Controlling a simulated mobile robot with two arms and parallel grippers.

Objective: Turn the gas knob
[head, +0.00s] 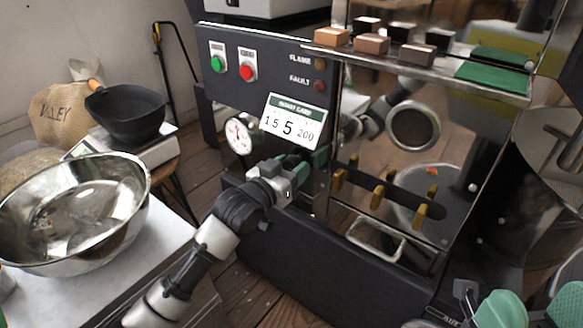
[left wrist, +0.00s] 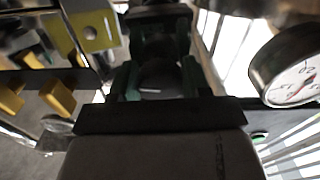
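The dark roaster (head: 300,235) stands in the middle of the head view. My left gripper (head: 318,158) is at its front, just below the white and green roast card, with its tips partly hidden. In the left wrist view, the green fingers of my left gripper (left wrist: 160,82) stand apart with a dark, blurred round shape between them. I cannot tell for sure whether this is the gas knob or whether the fingers touch it. No gas knob shows clearly in the head view. My right gripper (head: 532,308) is at the bottom right, its green fingers spread and empty.
A pressure gauge (head: 241,135) sits left of the card (head: 292,122); in the left wrist view the gauge (left wrist: 297,72) is close at right. Brass handles (head: 378,196) are to the right. A steel bowl (head: 85,210) and a black pan (head: 127,112) stand at left.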

